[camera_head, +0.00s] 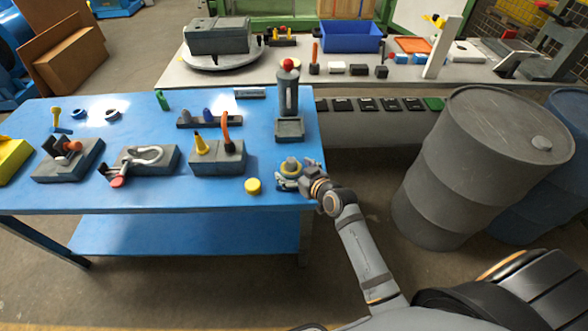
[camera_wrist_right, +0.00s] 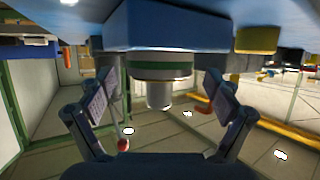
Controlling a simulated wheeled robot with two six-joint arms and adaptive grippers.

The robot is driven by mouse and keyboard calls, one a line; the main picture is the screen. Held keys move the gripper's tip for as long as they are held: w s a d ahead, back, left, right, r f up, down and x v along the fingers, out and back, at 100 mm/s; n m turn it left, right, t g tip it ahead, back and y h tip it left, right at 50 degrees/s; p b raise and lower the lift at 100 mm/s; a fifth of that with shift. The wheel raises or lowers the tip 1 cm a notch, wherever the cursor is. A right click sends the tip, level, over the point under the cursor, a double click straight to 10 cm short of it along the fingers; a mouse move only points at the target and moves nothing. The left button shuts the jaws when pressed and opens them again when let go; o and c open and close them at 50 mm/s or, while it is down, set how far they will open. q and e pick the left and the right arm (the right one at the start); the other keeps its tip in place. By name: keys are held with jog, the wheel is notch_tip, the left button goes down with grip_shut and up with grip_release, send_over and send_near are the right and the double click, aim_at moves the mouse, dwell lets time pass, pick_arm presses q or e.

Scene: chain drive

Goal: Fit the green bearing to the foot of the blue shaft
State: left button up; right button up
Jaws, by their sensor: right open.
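My right gripper (camera_head: 289,178) is at the blue table's front right corner. In the right wrist view, its two fingers (camera_wrist_right: 160,108) are spread open on either side of a short upright part with a green band (camera_wrist_right: 161,69), probably the green bearing. The part has a pale ring and a grey metal end, and gaps show between it and both fingers. My left gripper is out of view.
A yellow disc (camera_head: 253,186) lies just left of my right gripper. Grey fixture blocks (camera_head: 218,158) stand along the blue table (camera_head: 150,198). A grey post with a red ball (camera_head: 288,90) stands behind the gripper.

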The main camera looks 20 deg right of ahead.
jog(key=shift+s, duration=0.15)
jog(key=v, duration=1.1)
jog(key=shift+s+r, duration=0.3)
jog(key=s+d+f+m+g+h, duration=0.1)
jog(key=s+d+f+g+h, duration=0.1)
jog(key=s+f+g, duration=0.4)
jog(key=s+d+f+m+g+h, duration=0.1)
jog(key=s+d+f+g+h, duration=0.15)
jog(key=s, duration=0.65)
notch_tip(320, 180, down, 27)
jog(key=s+d+g, duration=0.2)
jog(key=g, duration=0.1)
jog(key=s+d+f, duration=0.1)
jog(key=s+f, duration=1.4)
jog(key=s, duration=0.3)
jog(key=shift+s+d, duration=0.25)
